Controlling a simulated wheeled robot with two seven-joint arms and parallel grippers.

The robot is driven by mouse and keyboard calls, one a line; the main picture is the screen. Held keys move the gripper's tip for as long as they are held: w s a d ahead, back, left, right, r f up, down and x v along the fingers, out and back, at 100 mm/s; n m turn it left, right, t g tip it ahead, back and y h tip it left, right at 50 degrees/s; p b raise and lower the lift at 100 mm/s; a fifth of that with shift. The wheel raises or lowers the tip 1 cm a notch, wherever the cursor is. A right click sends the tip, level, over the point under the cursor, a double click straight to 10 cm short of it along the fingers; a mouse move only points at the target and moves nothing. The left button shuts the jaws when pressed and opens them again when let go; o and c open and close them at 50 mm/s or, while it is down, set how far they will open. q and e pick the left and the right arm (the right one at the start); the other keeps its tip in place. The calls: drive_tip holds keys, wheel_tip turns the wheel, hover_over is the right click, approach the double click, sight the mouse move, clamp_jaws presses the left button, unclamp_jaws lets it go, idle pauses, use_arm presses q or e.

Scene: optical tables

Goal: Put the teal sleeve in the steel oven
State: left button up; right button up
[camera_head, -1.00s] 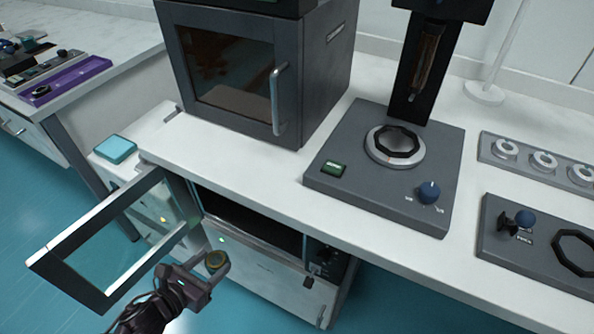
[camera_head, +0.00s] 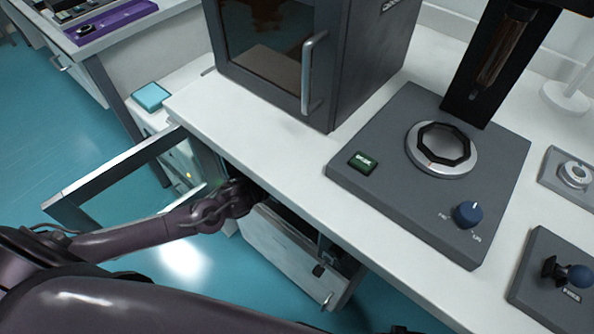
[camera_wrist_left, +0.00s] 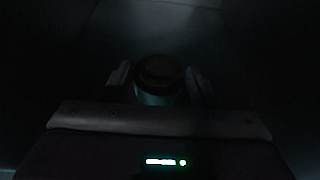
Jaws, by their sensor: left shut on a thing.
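The steel oven sits under the bench top, and its glass door (camera_head: 120,165) stands open to the left. My left gripper (camera_wrist_left: 158,84) is shut on the teal sleeve (camera_wrist_left: 154,98), a short cylinder with a dark olive top, held between the two fingers. In the head view my left wrist reaches into the oven opening below the bench edge, so the fingers and sleeve are hidden there. The left wrist view is very dark; I cannot tell whether the sleeve touches the oven floor. My right gripper is not in view.
A dark grey oven (camera_head: 315,60) with a closed door stands on the bench top (camera_head: 290,155) above. A grey instrument (camera_head: 410,190) with a ring and blue knob is to its right. A teal pad (camera_head: 151,96) lies on a low white cabinet left of the bench.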

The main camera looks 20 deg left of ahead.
use_arm(q)
drive_tip(key=w, duration=0.1)
drive_tip(key=w+d, duration=0.1)
drive_tip(key=shift+w, duration=0.35)
drive_tip(key=shift+f, duration=0.4)
drive_tip(key=shift+f+b, duration=0.3)
drive_tip(key=shift+f, duration=1.05)
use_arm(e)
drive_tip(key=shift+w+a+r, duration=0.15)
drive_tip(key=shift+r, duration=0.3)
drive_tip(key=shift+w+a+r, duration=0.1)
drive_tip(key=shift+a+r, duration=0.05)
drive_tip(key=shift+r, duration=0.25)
use_arm(q)
drive_tip(key=shift+f, duration=0.1)
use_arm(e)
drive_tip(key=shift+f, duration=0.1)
use_arm(q)
drive_tip(key=o, duration=1.1)
drive_tip(key=shift+c, duration=0.2)
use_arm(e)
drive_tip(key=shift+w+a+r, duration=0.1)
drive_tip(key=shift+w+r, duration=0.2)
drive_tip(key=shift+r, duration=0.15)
